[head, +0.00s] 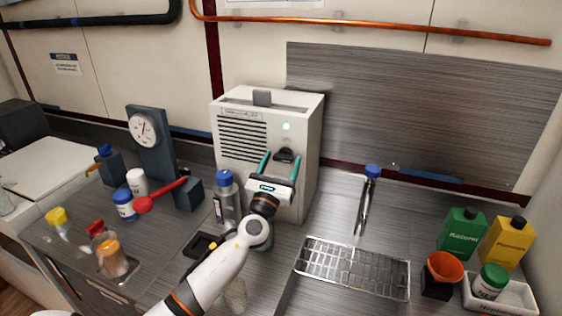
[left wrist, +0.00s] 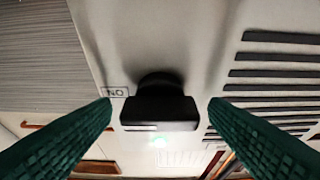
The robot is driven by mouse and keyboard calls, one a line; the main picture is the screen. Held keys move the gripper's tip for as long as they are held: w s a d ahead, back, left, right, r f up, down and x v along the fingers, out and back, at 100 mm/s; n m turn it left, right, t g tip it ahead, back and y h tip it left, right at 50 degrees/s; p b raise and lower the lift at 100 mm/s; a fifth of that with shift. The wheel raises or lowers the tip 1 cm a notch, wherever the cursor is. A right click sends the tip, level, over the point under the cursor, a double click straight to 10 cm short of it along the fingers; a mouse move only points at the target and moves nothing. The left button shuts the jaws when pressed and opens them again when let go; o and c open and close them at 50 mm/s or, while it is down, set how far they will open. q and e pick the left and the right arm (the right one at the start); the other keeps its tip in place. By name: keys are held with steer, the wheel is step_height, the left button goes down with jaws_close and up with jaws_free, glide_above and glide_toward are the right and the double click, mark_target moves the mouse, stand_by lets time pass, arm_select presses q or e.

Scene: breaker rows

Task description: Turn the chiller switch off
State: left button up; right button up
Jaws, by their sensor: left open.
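The chiller is a white box (head: 312,150) with dark vent slots, standing against the back wall. My right gripper is not in view.
A grey bottle with a blue cap (head: 227,200) stands close left of my left gripper. A dial gauge stand (head: 150,150) with a red-handled lever (head: 162,195) is further left. A wire rack (head: 352,268) lies right; green (head: 462,235) and yellow (head: 508,243) bottles stand far right.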

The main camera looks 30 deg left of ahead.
arm_select(q)
steer(key=c, duration=1)
